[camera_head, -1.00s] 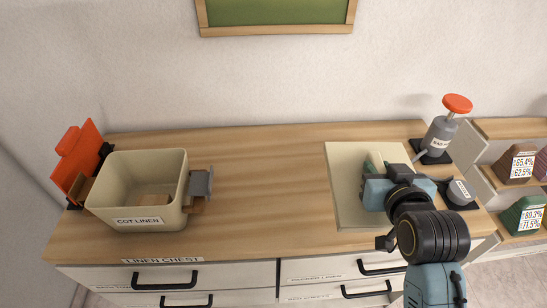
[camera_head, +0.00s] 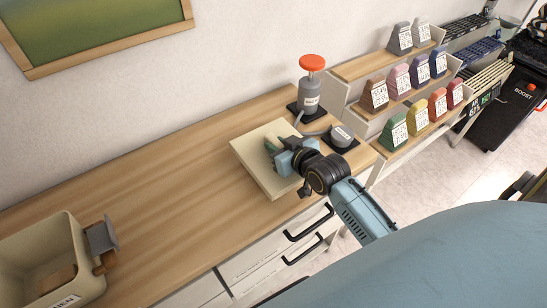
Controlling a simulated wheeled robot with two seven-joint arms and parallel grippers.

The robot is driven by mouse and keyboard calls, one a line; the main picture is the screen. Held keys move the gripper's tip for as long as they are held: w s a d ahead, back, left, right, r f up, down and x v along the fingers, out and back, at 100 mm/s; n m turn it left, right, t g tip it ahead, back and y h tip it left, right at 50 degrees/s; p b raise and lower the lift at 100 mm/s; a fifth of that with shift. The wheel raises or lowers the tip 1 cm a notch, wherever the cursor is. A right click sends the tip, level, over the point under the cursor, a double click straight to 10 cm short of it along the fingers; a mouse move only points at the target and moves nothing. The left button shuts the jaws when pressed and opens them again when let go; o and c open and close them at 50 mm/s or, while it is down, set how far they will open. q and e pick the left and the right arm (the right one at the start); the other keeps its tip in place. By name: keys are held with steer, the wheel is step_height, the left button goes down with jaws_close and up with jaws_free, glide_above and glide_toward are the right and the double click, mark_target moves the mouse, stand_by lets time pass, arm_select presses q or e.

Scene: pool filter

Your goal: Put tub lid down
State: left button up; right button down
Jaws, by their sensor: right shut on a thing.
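The cream square tub lid (camera_head: 252,153) is flat at the right end of the wooden counter, near the grey bottle. My right gripper (camera_head: 279,155) is shut on the lid at this piece, and my wrist hides part of the lid's right side. I cannot tell whether the lid's underside touches the counter. The cream tub (camera_head: 75,245) stands open at the lower left, partly cut off by the frame. My left gripper is not in view.
A grey bottle with a red top (camera_head: 311,88) and a round grey device (camera_head: 341,135) stand close behind and right of the lid. A grey clamp-like piece (camera_head: 102,237) sits beside the tub. The counter (camera_head: 165,195) between tub and lid is bare. Stepped shelves hold coloured blocks (camera_head: 398,78).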

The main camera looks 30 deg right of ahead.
steer(key=shift+f+b, duration=0.35)
steer(key=shift+f, duration=1.8)
steer(key=shift+f, duration=0.15)
steer(key=c, duration=1.2)
jaws_free()
steer(key=p+v, duration=0.1)
steer(key=v, duration=1.1)
